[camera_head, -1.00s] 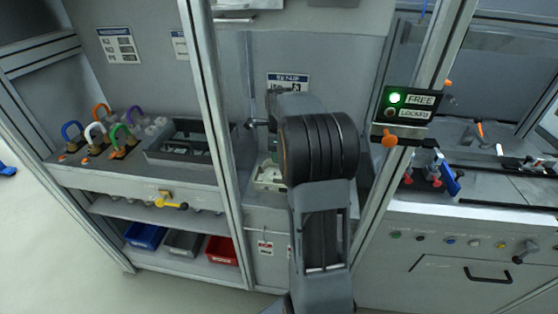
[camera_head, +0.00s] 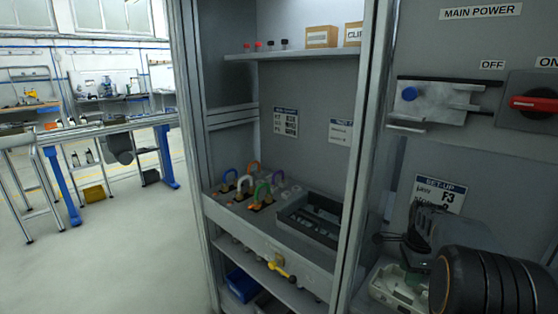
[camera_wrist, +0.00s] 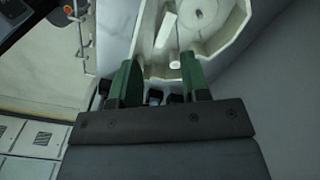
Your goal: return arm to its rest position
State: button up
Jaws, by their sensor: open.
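My gripper (camera_wrist: 156,62) shows in the wrist view with its two green fingers spread apart and nothing held between them. A cream housing (camera_wrist: 225,45) with a round part inside lies just beyond the fingertips; I cannot tell whether they touch it. In the head view my arm's dark ribbed joint (camera_head: 485,282) fills the lower right corner. The cream housing (camera_head: 392,292) lies to its left, partly cut off and partly hidden. My gripper is not clear there.
A frame post (camera_head: 362,150) stands left of my arm. Beyond it are a shelf with coloured hooped handles (camera_head: 245,183), a dark tray (camera_head: 310,240) and a yellow handle (camera_head: 281,271). A wall panel with a red switch (camera_head: 535,103) is at the right. Open floor (camera_head: 110,255) lies left.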

jog(key=s+a+r+n+t+p, duration=0.1)
jog(key=s+a+r+n+p, duration=0.2)
jog(key=s+a+n, duration=0.5)
jog(key=s+a+r+n+t+p, duration=0.2)
jog(key=s+a+r+n, duration=0.4)
jog(key=a+n, duration=0.6)
jog(key=s+p, duration=0.1)
jog(key=s, duration=0.1)
jog(key=shift+s+a+n+t, duration=0.3)
jog(key=shift+a+n, duration=0.05)
jog(key=shift+n, duration=0.05)
